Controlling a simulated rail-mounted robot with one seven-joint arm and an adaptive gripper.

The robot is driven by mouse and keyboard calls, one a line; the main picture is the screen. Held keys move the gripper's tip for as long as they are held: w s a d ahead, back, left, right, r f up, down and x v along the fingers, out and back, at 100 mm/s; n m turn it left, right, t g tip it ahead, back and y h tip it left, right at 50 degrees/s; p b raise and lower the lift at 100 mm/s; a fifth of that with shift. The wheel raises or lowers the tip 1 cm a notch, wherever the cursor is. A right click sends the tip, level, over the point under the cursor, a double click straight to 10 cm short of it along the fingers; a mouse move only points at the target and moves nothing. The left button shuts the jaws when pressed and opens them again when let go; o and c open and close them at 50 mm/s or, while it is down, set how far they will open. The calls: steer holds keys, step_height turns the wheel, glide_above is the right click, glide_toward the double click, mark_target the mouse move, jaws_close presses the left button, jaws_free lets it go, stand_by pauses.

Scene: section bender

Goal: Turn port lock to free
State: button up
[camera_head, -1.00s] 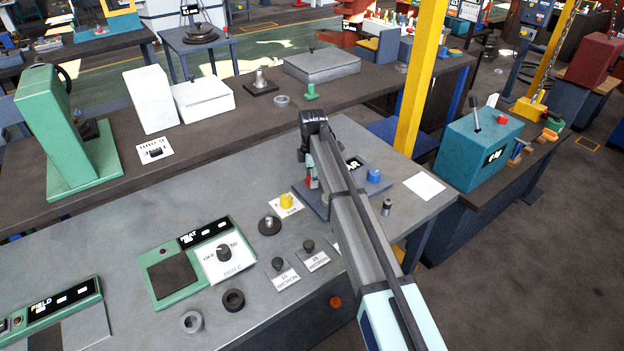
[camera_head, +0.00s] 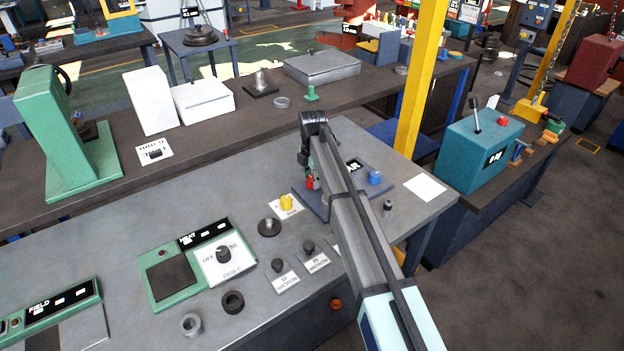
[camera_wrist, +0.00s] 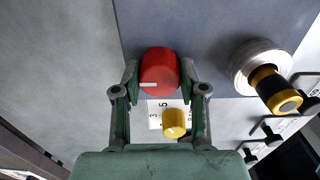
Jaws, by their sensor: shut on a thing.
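A red knob (camera_wrist: 158,66) with a short pale line on its face sits on a blue-grey plate (camera_wrist: 215,25) in the wrist view. My gripper (camera_wrist: 160,74) is shut on this knob, one finger on each side. The pale line lies near the knob's lower left edge and runs roughly level in the picture. In the head view the red knob (camera_head: 310,183) shows only partly under my gripper (camera_head: 307,178), and my arm covers part of the plate (camera_head: 311,203). No readable lock label shows.
A yellow knob (camera_wrist: 174,123) on a white numbered card is just below the red knob. A silver round part with a black and yellow handle (camera_wrist: 258,72) stands at right. In the head view a blue knob (camera_head: 374,177) is right of my arm.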

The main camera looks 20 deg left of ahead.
mark_target(312, 178)
steer(key=o, duration=1.1)
steer(key=shift+o, duration=0.2)
step_height(312, 178, up, 12)
